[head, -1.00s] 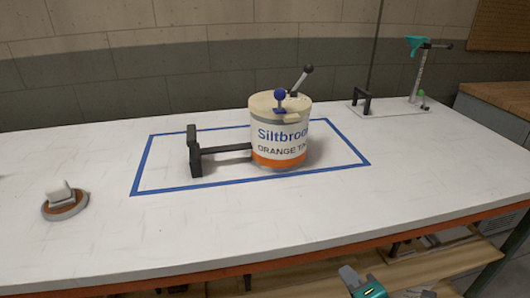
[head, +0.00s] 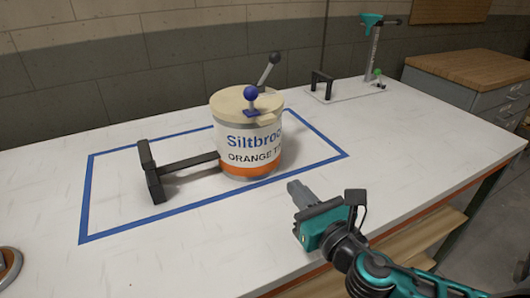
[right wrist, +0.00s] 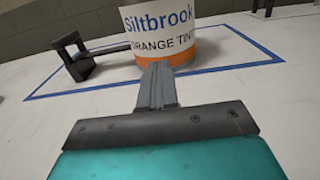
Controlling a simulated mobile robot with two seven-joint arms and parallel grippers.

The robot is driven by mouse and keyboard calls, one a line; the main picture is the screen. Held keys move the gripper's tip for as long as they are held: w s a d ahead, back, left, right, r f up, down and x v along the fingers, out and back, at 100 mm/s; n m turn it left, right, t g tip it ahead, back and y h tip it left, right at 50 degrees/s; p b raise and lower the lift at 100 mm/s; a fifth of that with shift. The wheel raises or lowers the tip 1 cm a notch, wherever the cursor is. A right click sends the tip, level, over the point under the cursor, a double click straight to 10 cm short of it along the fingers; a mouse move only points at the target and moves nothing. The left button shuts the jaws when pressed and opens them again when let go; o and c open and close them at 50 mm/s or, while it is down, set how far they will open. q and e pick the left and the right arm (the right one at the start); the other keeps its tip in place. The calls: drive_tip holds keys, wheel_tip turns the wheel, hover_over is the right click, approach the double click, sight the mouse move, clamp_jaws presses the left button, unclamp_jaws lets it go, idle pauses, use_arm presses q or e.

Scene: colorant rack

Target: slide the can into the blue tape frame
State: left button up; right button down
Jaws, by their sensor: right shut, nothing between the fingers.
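The can (head: 247,140), white with an orange band and a cream lid, stands upright inside the blue tape frame (head: 128,229) on the white table. A blue knob and a black lever rise from its top, and a black handle (head: 152,171) sticks out to its left. My right gripper (head: 293,186) is shut and empty, just in front of the can and low over the table near the frame's front line. In the right wrist view its closed fingers (right wrist: 157,85) point at the can (right wrist: 160,45) and overlap its lower edge; contact cannot be told. My left gripper is not in view.
A black bracket (head: 322,86) and a stand with a teal top (head: 371,22) are at the back right. A round object (head: 8,266) is cut off at the left edge. The table in front of the frame is mostly clear. A wooden-topped cabinet (head: 470,68) stands at right.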

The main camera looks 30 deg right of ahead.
approach(262, 149)
drive_tip(key=w, duration=0.5)
drive_tip(key=shift+w+d+p, duration=0.2)
drive_tip(key=shift+p, duration=0.2)
drive_tip(key=shift+w, duration=0.7)
drive_tip(key=shift+w, duration=0.25)
drive_tip(key=w, duration=0.3)
drive_tip(key=w+p, duration=0.1)
drive_tip(key=w, duration=0.3)
drive_tip(key=shift+d, duration=0.25)
drive_tip(key=shift+f, duration=0.1)
